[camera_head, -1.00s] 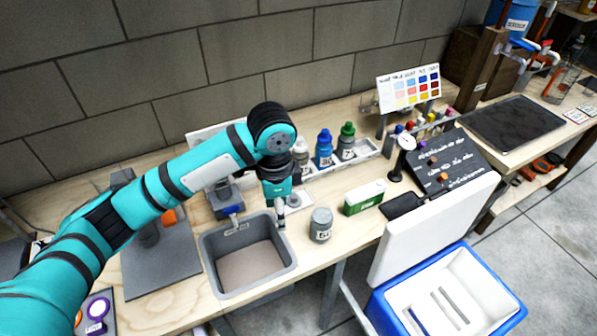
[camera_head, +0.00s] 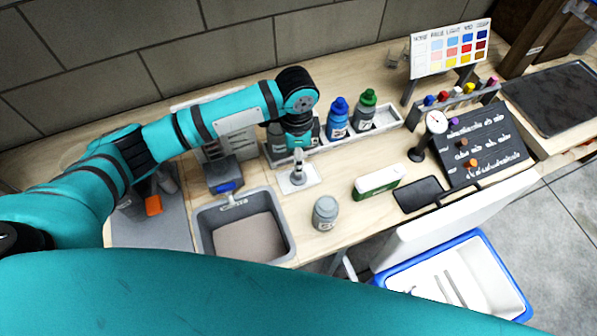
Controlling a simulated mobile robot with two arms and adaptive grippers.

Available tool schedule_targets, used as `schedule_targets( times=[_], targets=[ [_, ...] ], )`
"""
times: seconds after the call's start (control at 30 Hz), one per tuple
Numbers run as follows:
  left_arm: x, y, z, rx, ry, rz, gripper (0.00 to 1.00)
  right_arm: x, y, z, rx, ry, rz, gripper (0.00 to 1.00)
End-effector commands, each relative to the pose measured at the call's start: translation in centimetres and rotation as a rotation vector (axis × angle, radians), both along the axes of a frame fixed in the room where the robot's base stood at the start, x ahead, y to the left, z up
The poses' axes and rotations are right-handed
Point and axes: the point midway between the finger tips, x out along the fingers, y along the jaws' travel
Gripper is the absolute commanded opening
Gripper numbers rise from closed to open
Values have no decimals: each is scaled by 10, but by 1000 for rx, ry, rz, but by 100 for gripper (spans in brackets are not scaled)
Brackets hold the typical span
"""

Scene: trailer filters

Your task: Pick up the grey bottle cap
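A squat grey bottle (camera_head: 325,213) with a grey top stands upright on the wooden bench, right of the sink; I cannot tell whether its cap is separate. A blue-capped bottle (camera_head: 338,120) and a green-capped bottle (camera_head: 364,112) stand in the white tray (camera_head: 385,120) at the back. The tray's left part, where a pale grey bottle showed earlier, is largely hidden by my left wrist. My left gripper (camera_head: 298,172) points down above a small white plate, left of and behind the squat bottle and apart from it. Its finger opening is unclear. My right gripper is out of view.
The grey sink (camera_head: 284,212) lies left of the squat bottle. A green-and-white box (camera_head: 378,182) and dark slab (camera_head: 419,194) lie right. A gauge (camera_head: 437,122) and sloped black board (camera_head: 470,156) stand beyond. A blue-rimmed cooler (camera_head: 383,276) is below. My teal arm covers the bottom.

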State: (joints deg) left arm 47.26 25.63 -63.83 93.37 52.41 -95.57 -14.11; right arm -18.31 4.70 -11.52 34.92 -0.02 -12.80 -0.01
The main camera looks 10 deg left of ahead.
Motion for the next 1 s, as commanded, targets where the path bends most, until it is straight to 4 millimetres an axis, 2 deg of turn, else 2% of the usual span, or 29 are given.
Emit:
schedule_targets(
  times=[0.1, 0.2, 0.3, 0.5, 0.67, 0.93, 1.0],
  targets=[
    [-1, 0, -18, 0, 2, 0, 50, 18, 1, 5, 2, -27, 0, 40],
    [0, 0, -26, 1, 0, -1, 50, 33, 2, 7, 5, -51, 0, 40],
    [0, 0, -30, 0, 0, -1, 50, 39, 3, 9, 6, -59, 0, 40],
    [-4, -1, -56, 1, 3, -1, 50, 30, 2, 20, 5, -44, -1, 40],
    [-3, -1, -77, 1, 1, 0, 50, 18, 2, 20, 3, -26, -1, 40],
    [-3, -1, -80, -1, -1, -1, 50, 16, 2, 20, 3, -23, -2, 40],
    [-3, -1, -80, -1, -1, -1, 41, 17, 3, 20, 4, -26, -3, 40]
  ],
)
